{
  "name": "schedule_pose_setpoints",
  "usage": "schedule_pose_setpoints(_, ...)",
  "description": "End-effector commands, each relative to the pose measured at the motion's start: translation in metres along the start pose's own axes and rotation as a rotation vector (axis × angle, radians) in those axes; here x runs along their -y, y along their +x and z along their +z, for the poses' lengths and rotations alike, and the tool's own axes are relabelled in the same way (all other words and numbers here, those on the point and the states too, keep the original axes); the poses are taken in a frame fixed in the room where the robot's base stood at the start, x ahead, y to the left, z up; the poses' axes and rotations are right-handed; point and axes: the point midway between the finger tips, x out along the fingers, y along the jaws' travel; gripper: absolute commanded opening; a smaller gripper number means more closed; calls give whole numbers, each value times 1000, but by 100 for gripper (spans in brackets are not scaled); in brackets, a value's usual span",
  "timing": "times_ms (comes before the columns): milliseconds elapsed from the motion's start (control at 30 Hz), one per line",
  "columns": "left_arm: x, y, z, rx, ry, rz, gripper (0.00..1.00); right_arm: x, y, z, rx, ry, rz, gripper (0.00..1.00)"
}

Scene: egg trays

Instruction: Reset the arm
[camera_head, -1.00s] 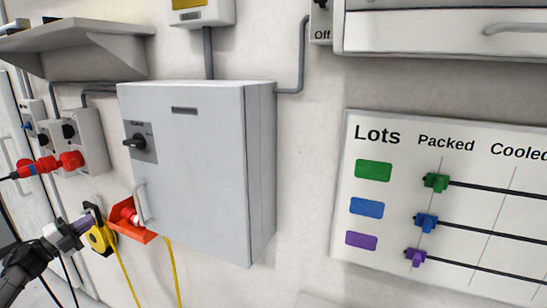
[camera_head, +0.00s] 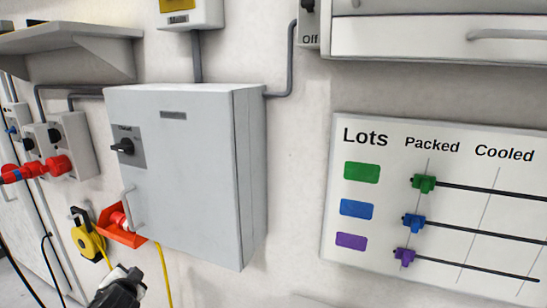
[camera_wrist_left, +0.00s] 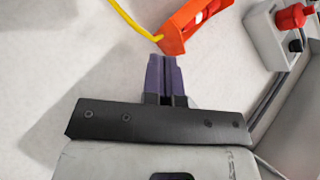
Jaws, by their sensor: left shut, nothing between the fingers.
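My left gripper (camera_wrist_left: 161,75) shows in the left wrist view with its purple fingers together and nothing between them. The fingertips are just below the orange-red holder (camera_wrist_left: 183,28) and the yellow cord (camera_wrist_left: 133,23) in that picture; I cannot tell if they touch anything. In the head view, a dark part of my left arm shows at the bottom edge, below the grey cabinet, and the fingers cannot be made out. My right gripper is in neither view.
The grey cabinet (camera_head: 185,185) with a handle and knob is on the wall. The orange-red holder (camera_head: 118,232), a yellow reel (camera_head: 88,240) and red plugs (camera_head: 45,168) are at left. A Lots board (camera_head: 440,260) with coloured sliders hangs at right.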

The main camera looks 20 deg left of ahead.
Motion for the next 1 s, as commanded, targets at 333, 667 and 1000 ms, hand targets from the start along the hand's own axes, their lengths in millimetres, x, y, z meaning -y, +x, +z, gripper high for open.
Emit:
schedule_pose_setpoints(333,-185,-177,43,34,-48,494,0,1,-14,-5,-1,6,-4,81)
schedule_pose_setpoints(667,-279,-304,121,213,-159,833,0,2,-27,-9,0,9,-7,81)
schedule_pose_setpoints(1000,-285,-358,172,393,-147,921,0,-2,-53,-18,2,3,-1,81)
